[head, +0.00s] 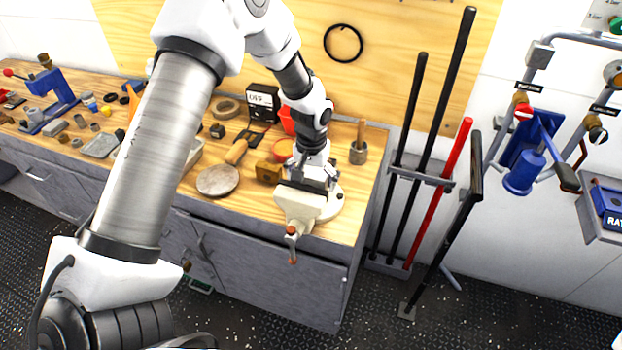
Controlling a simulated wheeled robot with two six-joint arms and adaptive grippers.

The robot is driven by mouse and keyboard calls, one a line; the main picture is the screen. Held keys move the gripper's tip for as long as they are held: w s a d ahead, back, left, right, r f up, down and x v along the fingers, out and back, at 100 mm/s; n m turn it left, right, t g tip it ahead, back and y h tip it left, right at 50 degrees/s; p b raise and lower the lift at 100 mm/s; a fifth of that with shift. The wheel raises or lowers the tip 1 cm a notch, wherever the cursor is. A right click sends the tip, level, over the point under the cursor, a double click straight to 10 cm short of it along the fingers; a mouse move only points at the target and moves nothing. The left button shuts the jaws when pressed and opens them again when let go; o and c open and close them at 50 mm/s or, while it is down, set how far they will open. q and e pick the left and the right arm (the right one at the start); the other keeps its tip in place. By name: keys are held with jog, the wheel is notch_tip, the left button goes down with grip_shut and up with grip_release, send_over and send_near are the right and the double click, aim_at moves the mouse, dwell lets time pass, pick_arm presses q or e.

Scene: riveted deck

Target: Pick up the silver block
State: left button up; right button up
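My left gripper (318,176) points down at the right end of the wooden workbench, right above the cream vise (298,205) with its orange-tipped handle. Its fingers are small and blend with grey metal at the vise jaws, so I cannot tell whether they are open or shut, or whether they touch anything. I cannot make out a clear silver block there; the gripper and wrist may hide it. A small grey block (55,128) lies far left on the bench, well away from the gripper. I cannot tell whether it is the silver block. My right gripper is out of view.
Long bars (440,190) stand in a rack to the right. Open floor lies in front.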

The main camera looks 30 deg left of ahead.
pick_arm(q)
jog(key=shift+s+a+f, duration=0.1)
jog(key=shift+s+f, duration=0.05)
jog(key=shift+f, duration=0.25)
jog(key=c, duration=1.1)
jog(key=o, duration=1.1)
